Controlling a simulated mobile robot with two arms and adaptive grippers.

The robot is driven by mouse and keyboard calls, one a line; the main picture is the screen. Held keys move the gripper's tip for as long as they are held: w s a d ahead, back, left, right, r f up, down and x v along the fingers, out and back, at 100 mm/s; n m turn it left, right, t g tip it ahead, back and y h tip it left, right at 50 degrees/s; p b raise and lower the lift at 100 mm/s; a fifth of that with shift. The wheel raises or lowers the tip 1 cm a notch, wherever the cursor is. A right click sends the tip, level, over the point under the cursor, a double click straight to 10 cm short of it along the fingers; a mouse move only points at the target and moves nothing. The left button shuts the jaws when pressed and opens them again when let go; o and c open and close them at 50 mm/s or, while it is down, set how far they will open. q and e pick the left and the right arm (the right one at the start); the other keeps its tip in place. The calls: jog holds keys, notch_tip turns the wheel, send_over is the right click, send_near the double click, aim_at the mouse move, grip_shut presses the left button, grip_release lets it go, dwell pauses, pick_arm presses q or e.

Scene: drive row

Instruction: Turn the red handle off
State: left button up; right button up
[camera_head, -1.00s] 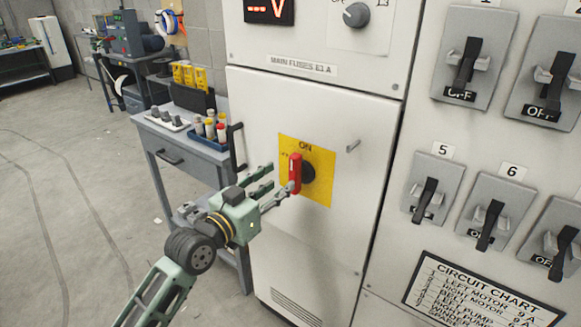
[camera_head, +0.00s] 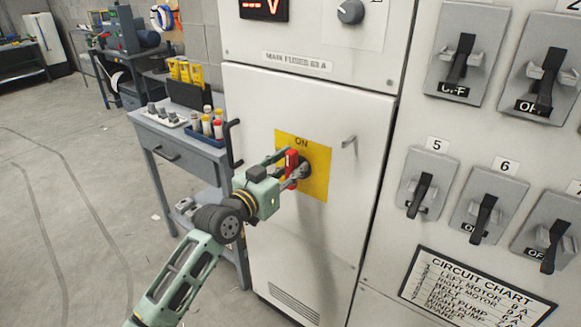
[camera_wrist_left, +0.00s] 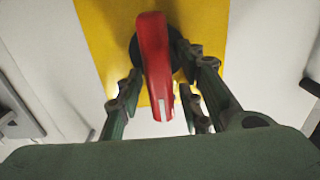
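The red handle (camera_head: 291,165) sits upright on a dark round hub in the yellow plate (camera_head: 318,180) on the white cabinet door. The word ON shows at the plate's top, and the handle's upper end is towards it. My left gripper (camera_head: 288,171) is at the handle, one finger on each side. In the left wrist view the handle (camera_wrist_left: 155,65) stands between the spread fingers of the gripper (camera_wrist_left: 160,75), with gaps visible beside it. The fingers look open, not closed on it. My right gripper is not in view.
A grey workbench (camera_head: 185,150) with bottles stands left. Breaker switches (camera_head: 427,184) fill the right panel. Open floor lies at left.

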pick_arm(q)
grip_shut()
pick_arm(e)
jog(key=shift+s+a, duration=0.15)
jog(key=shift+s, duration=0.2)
